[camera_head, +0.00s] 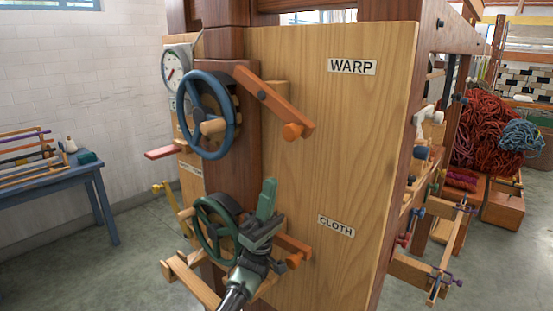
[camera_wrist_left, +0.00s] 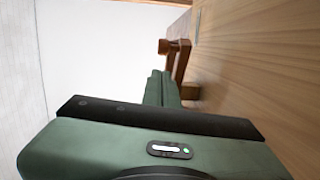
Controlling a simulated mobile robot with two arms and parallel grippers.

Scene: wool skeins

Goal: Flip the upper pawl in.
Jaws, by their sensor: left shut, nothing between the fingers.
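The upper pawl (camera_head: 280,106) is an orange-brown wooden lever beside the WARP label, slanting down to the right to an orange knob (camera_head: 294,131). Its upper left end is close to the dark wheel behind the blue handwheel (camera_head: 207,114); I cannot tell if they touch. My left gripper (camera_head: 268,186) is shut and empty, fingers pointing up, below the pawl and apart from it. The shut fingers (camera_wrist_left: 160,88) also show in the left wrist view, with a red-brown wooden part, perhaps the pawl (camera_wrist_left: 178,55), beyond them. My right gripper is not in view.
A green handwheel (camera_head: 216,229) and a lower orange pawl (camera_head: 293,245) are close beside my left gripper, near the CLOTH label (camera_head: 336,226). The wooden panel (camera_head: 350,150) stands right behind. A dial (camera_head: 176,68) is at upper left.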

